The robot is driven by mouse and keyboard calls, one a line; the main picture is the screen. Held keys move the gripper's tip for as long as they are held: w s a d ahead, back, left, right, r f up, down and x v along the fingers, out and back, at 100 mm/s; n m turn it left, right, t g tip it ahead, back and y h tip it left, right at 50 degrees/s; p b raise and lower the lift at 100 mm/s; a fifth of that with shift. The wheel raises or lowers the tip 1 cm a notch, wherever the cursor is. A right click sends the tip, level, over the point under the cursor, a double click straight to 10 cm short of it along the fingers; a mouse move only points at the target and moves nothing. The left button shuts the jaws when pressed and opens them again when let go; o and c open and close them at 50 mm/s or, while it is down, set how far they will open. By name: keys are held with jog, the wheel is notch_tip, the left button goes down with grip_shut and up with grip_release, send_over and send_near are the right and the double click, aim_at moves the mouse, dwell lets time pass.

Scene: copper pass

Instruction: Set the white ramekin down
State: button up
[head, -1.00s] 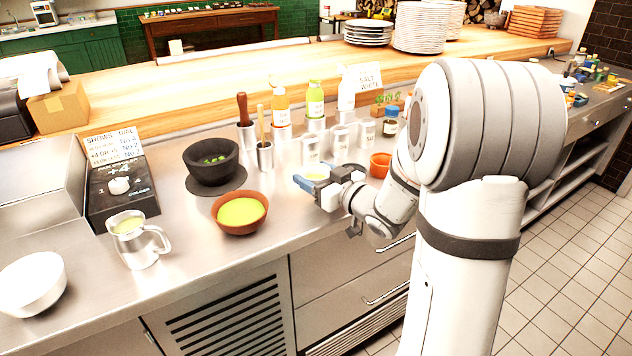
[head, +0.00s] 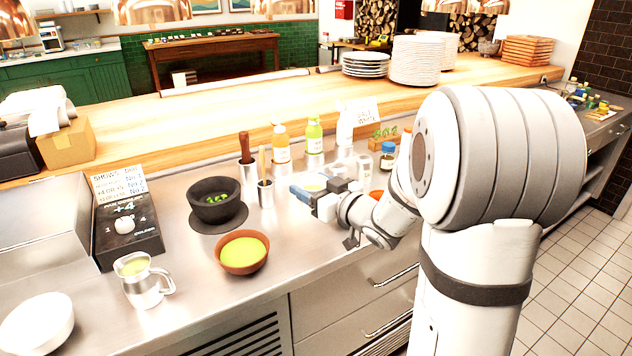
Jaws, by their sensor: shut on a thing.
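The white ramekin (head: 314,182) shows as a small pale rim with yellow-green contents, mostly hidden by the jaws. My gripper (head: 308,193), with blue fingertips, is shut on it. They are in front of the white canisters at the back of the steel counter (head: 210,300). The ramekin appears to be above the counter, but its base is hidden, so I cannot tell the gap.
A terracotta bowl of green liquid (head: 243,252) and a dark mortar (head: 215,203) stand left of my gripper. A steel jug (head: 143,283) is farther left. Bare counter lies between the terracotta bowl and my arm.

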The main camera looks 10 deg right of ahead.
jog(key=shift+m+t+h, duration=0.3)
jog(key=shift+m+h, duration=0.2)
jog(key=r+p, duration=0.1)
jog(key=p, duration=0.2)
jog(key=r+p, duration=0.1)
jog(key=p, duration=0.2)
jog(key=r+p, duration=0.2)
jog(key=p, duration=0.1)
jog(key=shift+w+a, duration=0.15)
jog(key=shift+w, duration=0.2)
jog(key=r+h+p, duration=0.1)
jog(key=p, duration=0.5)
jog(key=shift+s+r+m, duration=0.1)
jog(key=shift+r+m, duration=0.15)
jog(key=shift+m, duration=0.05)
jog(key=p, duration=0.2)
jog(key=shift+s+r+t+h+p, duration=0.15)
jog(key=shift+r+t+h+p, duration=0.15)
jog(key=shift+h+p, duration=0.1)
jog(key=shift+s+d+m+p, duration=0.2)
jog(key=shift+d+m+p, duration=0.1)
jog(key=shift+p, duration=0.4)
